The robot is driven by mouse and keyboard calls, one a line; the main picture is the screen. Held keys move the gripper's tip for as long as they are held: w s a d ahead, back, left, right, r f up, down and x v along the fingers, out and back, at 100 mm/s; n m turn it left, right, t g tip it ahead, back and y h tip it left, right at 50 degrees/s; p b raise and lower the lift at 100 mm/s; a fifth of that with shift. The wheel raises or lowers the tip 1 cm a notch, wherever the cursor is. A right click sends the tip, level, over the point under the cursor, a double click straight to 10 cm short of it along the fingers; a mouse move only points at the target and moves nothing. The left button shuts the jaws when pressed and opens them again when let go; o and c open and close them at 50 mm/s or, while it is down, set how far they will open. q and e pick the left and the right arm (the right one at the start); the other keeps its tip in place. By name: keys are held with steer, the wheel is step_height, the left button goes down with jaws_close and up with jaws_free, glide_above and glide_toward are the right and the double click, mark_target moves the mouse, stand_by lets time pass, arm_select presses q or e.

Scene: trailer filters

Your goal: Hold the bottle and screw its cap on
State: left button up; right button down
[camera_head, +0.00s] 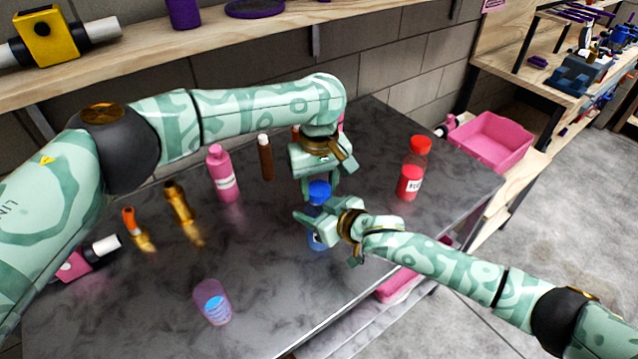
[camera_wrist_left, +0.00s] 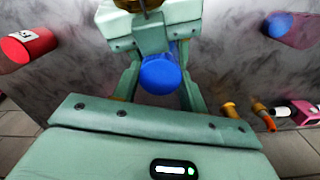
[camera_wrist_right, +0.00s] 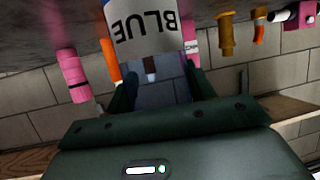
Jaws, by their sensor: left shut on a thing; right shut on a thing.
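The blue cap (camera_head: 319,188) is between the fingers of my left gripper (camera_head: 320,184), which reaches down from above and is shut on it. The cap's rounded blue top also shows in the left wrist view (camera_wrist_left: 160,75). The blue bottle (camera_head: 317,240) stands upright on the table below the cap. My right gripper (camera_head: 318,226) comes from the right and is shut around the bottle's body. In the right wrist view, its white label (camera_wrist_right: 145,35) reads BLUE upside down. The join between cap and bottle is hidden, so I cannot tell whether they touch.
The dark table (camera_head: 270,270) also holds a red bottle (camera_head: 409,182) to the right, a pink bottle (camera_head: 222,176), a brown tube (camera_head: 265,158) and a gold bottle (camera_head: 180,203) behind left, and a purple cup (camera_head: 212,302) in front. A pink bin (camera_head: 487,138) stands beyond the right edge.

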arm_select(q)
steer(key=o, duration=1.1)
steer(key=shift+r, duration=2.25)
